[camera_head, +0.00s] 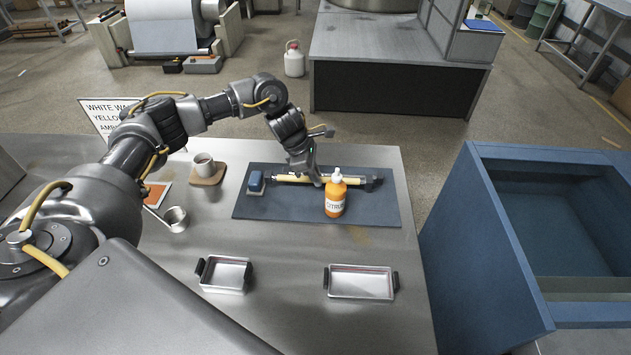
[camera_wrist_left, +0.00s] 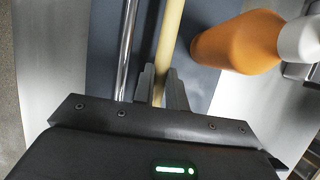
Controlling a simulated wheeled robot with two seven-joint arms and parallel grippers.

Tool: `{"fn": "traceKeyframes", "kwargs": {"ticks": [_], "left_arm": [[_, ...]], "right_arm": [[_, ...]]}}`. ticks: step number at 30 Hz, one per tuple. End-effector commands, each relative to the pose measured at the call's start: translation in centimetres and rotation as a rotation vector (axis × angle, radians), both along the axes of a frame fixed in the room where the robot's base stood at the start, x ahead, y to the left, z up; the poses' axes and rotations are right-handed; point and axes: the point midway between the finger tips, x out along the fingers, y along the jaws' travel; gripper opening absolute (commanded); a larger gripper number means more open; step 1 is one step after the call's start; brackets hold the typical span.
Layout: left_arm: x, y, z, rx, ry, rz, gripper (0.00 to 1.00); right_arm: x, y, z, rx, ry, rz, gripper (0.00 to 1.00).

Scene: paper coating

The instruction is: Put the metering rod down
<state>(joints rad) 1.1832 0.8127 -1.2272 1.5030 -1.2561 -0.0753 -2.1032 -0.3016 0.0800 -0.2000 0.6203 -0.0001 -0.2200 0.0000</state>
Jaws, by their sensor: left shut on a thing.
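The metering rod, which I take to be the cream-coloured rod (camera_head: 290,179), lies lengthwise along the dark blue mat (camera_head: 280,208). My left gripper (camera_head: 316,181) is low over the mat and shut on this rod. In the left wrist view the two fingers (camera_wrist_left: 161,88) are on either side of the cream rod (camera_wrist_left: 169,38). A shiny metal bar (camera_wrist_left: 126,45) runs beside it, apart from the fingers. The exact gap between rod and mat cannot be told. My right gripper is not in view.
An orange bottle (camera_head: 335,198) stands on the mat close to my gripper. A blue block (camera_head: 256,183) is at the mat's left. A cup (camera_head: 203,164), a metal beaker (camera_head: 176,217) and two trays (camera_head: 226,273) (camera_head: 361,282) stand on the table. A blue bin (camera_head: 480,240) is at right.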

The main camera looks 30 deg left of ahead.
Motion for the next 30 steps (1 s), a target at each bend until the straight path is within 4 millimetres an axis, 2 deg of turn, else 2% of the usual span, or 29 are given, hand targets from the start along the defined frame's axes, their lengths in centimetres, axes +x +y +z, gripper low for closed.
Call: {"fn": "traceKeyframes", "kwargs": {"ticks": [6, 18, 19, 23, 30], "left_arm": [[-0.1, 0.0, -2.8, 0.001, 0.004, 0.002, 0.0], [0.0, 0.0, -3.5, 0.001, 0.0, 0.0, 0.0], [0.0, 0.0, -3.4, 0.001, 0.0, 0.0, 0.16], [0.0, 0.0, -3.3, 0.001, 0.0, 0.0, 0.33], [0.0, 0.0, -3.3, 0.001, 0.0, 0.0, 0.36]], "right_arm": [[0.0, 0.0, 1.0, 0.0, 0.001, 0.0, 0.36], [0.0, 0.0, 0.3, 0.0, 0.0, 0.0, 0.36], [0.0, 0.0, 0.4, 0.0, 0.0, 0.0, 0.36], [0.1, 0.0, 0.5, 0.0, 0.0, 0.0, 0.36], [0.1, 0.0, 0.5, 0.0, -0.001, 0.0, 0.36]]}}
